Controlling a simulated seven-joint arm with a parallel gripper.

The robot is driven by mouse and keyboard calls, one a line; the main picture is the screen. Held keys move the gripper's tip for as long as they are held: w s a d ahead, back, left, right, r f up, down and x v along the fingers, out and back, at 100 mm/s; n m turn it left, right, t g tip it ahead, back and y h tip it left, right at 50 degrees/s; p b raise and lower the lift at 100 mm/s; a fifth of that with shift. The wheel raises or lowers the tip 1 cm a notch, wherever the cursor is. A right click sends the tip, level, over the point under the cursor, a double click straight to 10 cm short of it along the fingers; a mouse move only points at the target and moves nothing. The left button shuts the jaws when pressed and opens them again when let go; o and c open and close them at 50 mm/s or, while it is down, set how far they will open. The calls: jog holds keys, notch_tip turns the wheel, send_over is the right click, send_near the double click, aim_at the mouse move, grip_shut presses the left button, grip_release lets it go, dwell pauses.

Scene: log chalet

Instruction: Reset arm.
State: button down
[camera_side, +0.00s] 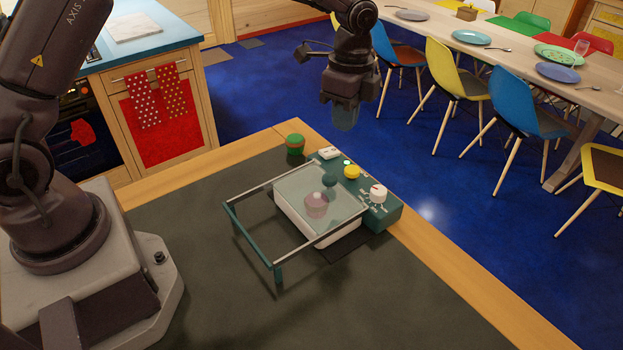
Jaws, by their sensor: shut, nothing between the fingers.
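My gripper (346,116) is high above the far side of the table, its fingers pointing down, shut and empty. It is apart from everything below it. A teal device (385,217) with a white box (337,237) stands on the table. A clear panel (300,187) with a dark round knob (329,180) lies over the box. A pink round object (316,205) shows through the panel. The device has a yellow button (351,172), a white dial (378,194), a white switch (329,153) and a small lit green light (347,162).
A teal rail frame (252,245) extends left from the box. A green and red round object (295,144) sits near the table's far corner. The dark table mat (400,300) is clear in front. A dining table (510,47) and chairs stand beyond, right.

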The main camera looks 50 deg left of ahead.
jog(key=s+a+r+n+t, duration=0.2)
jog(key=s+r+n, duration=0.4)
jog(key=s, duration=0.7)
jog(key=s+a+r+n+t, duration=0.2)
jog(key=s+r+n+t, duration=0.2)
jog(key=s+r+n, duration=0.3)
jog(key=s+r, duration=0.3)
jog(key=s, duration=0.3)
jog(key=shift+a+r, duration=0.2)
